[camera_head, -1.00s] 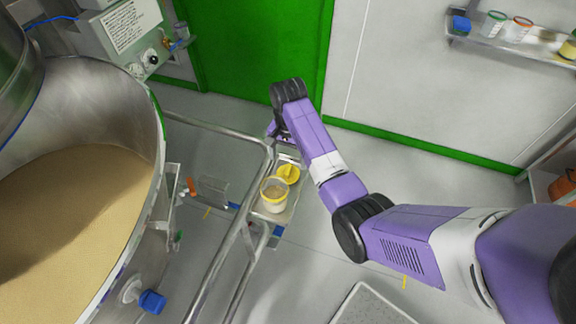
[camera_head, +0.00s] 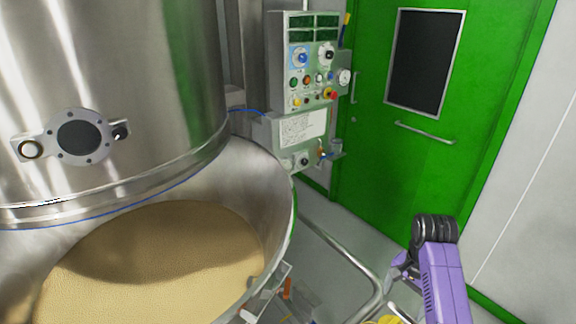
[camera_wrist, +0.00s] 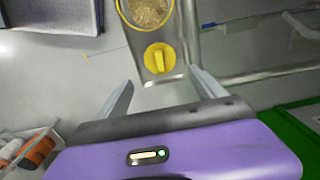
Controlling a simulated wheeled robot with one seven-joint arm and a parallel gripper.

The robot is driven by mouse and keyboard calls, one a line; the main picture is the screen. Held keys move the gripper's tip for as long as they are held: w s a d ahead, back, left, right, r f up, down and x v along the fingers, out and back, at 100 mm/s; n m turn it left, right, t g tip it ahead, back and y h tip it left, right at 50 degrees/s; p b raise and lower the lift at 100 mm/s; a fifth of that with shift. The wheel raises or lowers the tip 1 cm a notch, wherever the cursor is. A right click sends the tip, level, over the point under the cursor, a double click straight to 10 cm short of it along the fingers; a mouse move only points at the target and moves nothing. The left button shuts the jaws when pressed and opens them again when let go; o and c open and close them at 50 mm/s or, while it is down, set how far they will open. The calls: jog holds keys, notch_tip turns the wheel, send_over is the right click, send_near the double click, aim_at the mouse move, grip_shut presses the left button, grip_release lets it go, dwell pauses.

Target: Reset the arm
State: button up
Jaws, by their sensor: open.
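My gripper (camera_wrist: 163,92) is open and empty in the wrist view, its two fingers spread apart. Just beyond the fingertips, a yellow lid (camera_wrist: 159,58) lies on a small metal shelf (camera_wrist: 176,75). Beside it on the shelf stands a yellow-rimmed tub (camera_wrist: 146,12) with tan granules, partly cut off by the frame edge. In the head view my purple arm shows at the lower right, and the gripper end is mostly hidden behind it. A bit of yellow (camera_head: 388,319) shows at the bottom edge there.
A large steel bowl (camera_head: 277,205) of tan powder stands at the left under a steel vessel (camera_head: 120,60). A control panel (camera_head: 305,75) and a green door (camera_head: 440,165) are behind. A tubular rail (camera_head: 345,250) runs near my arm. A rack with orange-and-white containers (camera_wrist: 35,150) shows at lower left.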

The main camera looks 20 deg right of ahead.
jog(key=w+d+r+n+t+h, duration=0.2)
jog(key=w+d+r+t, duration=0.25)
jog(key=w, duration=0.35)
jog(key=s+a+r+n+t+h, duration=0.25)
jog(key=s+a+n+t, duration=0.6)
jog(key=a, duration=0.45)
jog(key=s+a+r+n+y, duration=0.1)
jog(key=s+a, duration=0.3)
jog(key=s, duration=0.6)
jog(key=s+a+r+n+t+y, duration=0.1)
jog(key=s+a+r, duration=0.3)
jog(key=s, duration=0.6)
jog(key=s+a+r+n+y, duration=0.1)
jog(key=s+a+r+y, duration=0.1)
jog(key=s+a, duration=0.4)
jog(key=s, duration=0.5)
jog(key=shift+r+t, duration=0.25)
jog(key=shift+t, duration=0.15)
